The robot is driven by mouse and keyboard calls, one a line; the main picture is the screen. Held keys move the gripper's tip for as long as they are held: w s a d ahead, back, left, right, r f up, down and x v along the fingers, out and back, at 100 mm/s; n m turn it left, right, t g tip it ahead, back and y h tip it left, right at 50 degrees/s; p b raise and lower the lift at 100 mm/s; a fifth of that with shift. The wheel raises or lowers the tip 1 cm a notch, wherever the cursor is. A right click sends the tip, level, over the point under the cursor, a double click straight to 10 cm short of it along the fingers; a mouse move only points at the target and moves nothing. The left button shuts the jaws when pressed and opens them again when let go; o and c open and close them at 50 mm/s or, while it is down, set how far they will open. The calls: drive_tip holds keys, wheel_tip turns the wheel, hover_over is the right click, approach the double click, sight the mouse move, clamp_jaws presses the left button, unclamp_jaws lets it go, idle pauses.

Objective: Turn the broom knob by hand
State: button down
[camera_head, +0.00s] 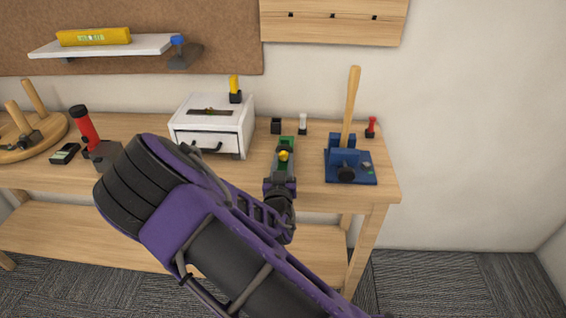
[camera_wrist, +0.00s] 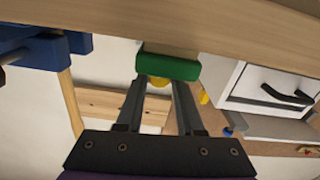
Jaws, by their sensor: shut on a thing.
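A wooden broom handle (camera_head: 352,100) stands upright in a blue clamp (camera_head: 345,156) at the right end of the workbench. A black round knob (camera_head: 346,174) sits on the clamp's front. In the wrist view, the clamp (camera_wrist: 48,50) and the handle (camera_wrist: 69,102) show at the left; the picture is upside down. My gripper (camera_head: 284,162) is left of the clamp and apart from the knob. In the wrist view, my gripper (camera_wrist: 163,84) is shut on a green block (camera_wrist: 168,67). A small yellow round part (camera_head: 284,155) shows between the fingers.
A white drawer box (camera_head: 212,125) stands left of my gripper. A red-topped item (camera_head: 371,126) stands behind the clamp at right. A white-topped item (camera_head: 303,122) and a black holder (camera_head: 276,126) stand at the back. The bench top (camera_head: 310,170) between gripper and clamp is clear.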

drive_tip(key=n, duration=0.3)
drive_tip(key=shift+n+b, duration=0.3)
drive_tip(key=shift+n, duration=0.1)
drive_tip(key=c, duration=0.5)
unclamp_jaws()
drive_tip(key=s, duration=1.7)
drive_tip(key=shift+s+a, duration=0.25)
drive_tip(key=shift+c, duration=0.2)
